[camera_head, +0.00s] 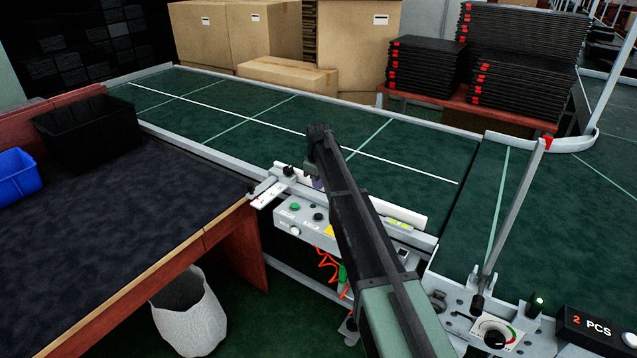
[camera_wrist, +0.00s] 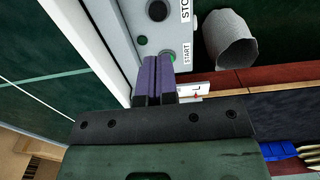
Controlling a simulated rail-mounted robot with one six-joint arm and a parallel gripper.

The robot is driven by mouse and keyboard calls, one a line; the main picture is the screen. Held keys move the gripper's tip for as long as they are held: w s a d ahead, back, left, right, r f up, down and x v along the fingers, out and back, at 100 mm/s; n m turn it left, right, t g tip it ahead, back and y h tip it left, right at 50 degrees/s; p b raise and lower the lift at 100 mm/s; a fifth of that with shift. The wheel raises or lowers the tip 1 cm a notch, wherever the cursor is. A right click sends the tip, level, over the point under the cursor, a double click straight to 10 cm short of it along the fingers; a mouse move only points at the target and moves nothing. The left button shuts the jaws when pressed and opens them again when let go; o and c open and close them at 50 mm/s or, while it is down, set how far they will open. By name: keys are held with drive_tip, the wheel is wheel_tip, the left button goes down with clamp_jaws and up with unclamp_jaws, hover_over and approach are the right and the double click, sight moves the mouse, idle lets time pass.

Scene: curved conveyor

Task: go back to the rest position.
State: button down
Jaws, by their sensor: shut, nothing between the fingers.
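My gripper (camera_wrist: 152,62) shows in the wrist view with its two purple fingers together and nothing between them. In the head view my arm reaches over the conveyor edge, and the gripper (camera_head: 317,183) is mostly hidden behind my arm, with a bit of purple finger showing. It is over the grey control box (camera_head: 306,218) at the conveyor's near side. In the wrist view the fingertips appear close to the green START button (camera_wrist: 168,57) on that box; I cannot tell whether they touch.
The green conveyor (camera_head: 220,110) runs behind, with cardboard boxes (camera_head: 365,45) and stacked black trays (camera_head: 520,90) beyond. A dark-topped table (camera_head: 120,225) at left holds a black bin (camera_head: 88,130) and a blue bin (camera_head: 18,172). A white waste bin (camera_head: 190,320) stands on the floor. A slanted post (camera_head: 515,210) rises at right.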

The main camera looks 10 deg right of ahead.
drive_tip(key=s+r+m+p, duration=0.2)
drive_tip(key=s+m, duration=0.7)
drive_tip(key=s, duration=3.1)
drive_tip(key=shift+s, duration=0.15)
